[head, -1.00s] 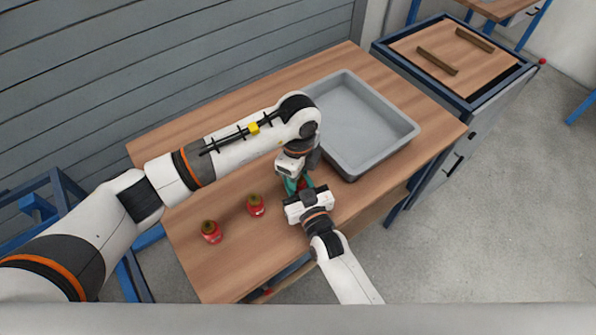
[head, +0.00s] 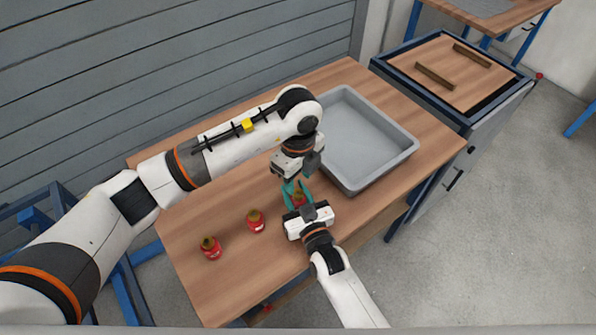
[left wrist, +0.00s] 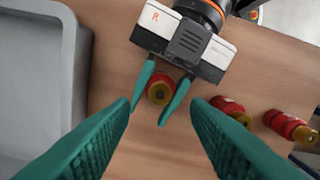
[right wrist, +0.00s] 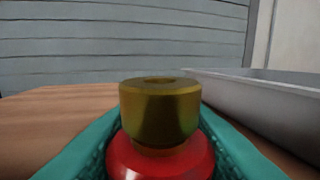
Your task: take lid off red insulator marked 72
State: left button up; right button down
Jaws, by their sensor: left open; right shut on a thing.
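A red insulator with a brass-coloured lid stands between the fingers of my right gripper (head: 298,199). In the right wrist view its lid (right wrist: 160,112) sits on top of the red body (right wrist: 160,160). My right gripper is shut on that body, and its teal fingers also show in the left wrist view (left wrist: 160,92). My left gripper (head: 297,180) is open and empty above the held insulator; its spread fingers frame the left wrist view (left wrist: 160,125). Two more lidded red insulators (head: 256,221) (head: 211,248) stand to the left. No number is legible on any of them.
A grey tray (head: 408,150) stands on the wooden table (head: 235,280), right of the grippers, and looks empty. A grey slatted wall (head: 180,60) runs behind the table. A blue-framed cart (head: 445,95) with two wooden bars stands beyond at the right.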

aim_at(298, 193)
pick_arm(q)
jog(key=m, duration=0.3)
jog(key=r+m, duration=0.1)
jog(key=m, duration=0.3)
jog(key=shift+r, duration=0.2)
jog(key=m, duration=0.4)
jog(key=shift+r, duration=0.4)
jog(key=m, duration=0.5)
jog(key=shift+r, duration=0.35)
jog(key=shift+f, duration=4)
jog(key=shift+c, duration=0.3)
grip_shut()
jog(key=shift+r, duration=0.25)
